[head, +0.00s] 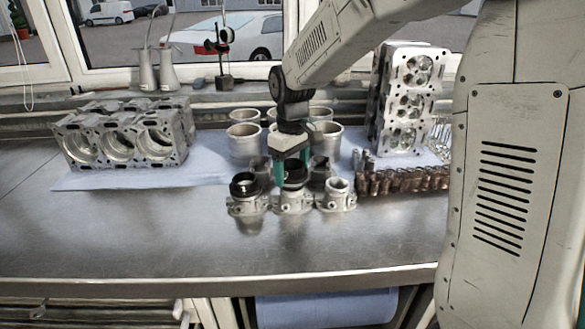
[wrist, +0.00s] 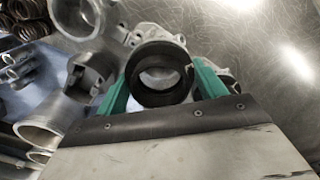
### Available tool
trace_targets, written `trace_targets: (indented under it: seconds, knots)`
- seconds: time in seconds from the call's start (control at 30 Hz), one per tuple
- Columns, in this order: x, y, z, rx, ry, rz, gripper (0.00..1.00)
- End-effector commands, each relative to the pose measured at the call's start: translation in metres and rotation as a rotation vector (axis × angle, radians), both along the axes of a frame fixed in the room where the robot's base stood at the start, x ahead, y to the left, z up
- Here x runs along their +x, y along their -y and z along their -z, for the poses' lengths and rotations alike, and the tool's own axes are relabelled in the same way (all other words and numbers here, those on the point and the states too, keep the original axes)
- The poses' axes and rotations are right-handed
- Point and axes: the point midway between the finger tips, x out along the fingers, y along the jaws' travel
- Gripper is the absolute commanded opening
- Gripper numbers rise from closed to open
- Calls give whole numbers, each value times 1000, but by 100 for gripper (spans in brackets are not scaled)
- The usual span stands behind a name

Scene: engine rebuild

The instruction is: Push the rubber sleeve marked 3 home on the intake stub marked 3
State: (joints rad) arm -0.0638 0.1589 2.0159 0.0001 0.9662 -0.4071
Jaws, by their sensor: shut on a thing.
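My gripper (head: 293,176) has green fingers pointing down and is shut on a black rubber sleeve (head: 294,172). In the wrist view the sleeve (wrist: 145,92) is a thick black ring between the two green fingers (wrist: 160,86). It is over the middle metal intake stub (head: 295,203), in line with it. I cannot tell how far it sits on the stub. The left stub (head: 248,206) carries another black sleeve (head: 243,185). The right stub (head: 338,199) has a bare metal mouth. No number marks are legible.
Metal cylinder liners (head: 244,141) stand behind the stubs. An engine block (head: 120,140) is at the left and a cylinder head (head: 405,95) at the right. Copper-coloured springs (head: 405,181) lie right of the stubs. The steel bench (head: 150,235) is clear in front.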

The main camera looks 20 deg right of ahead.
Motion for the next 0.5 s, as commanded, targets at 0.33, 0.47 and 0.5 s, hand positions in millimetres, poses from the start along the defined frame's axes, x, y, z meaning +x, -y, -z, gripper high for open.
trace_targets:
  seconds: [0.33, 0.47, 0.5]
  knots:
    - [0, 0, 6, 0, -1, 0, 47]
    - [0, 0, 9, 0, -1, 0, 47]
    - [0, 0, 10, 0, -1, 0, 47]
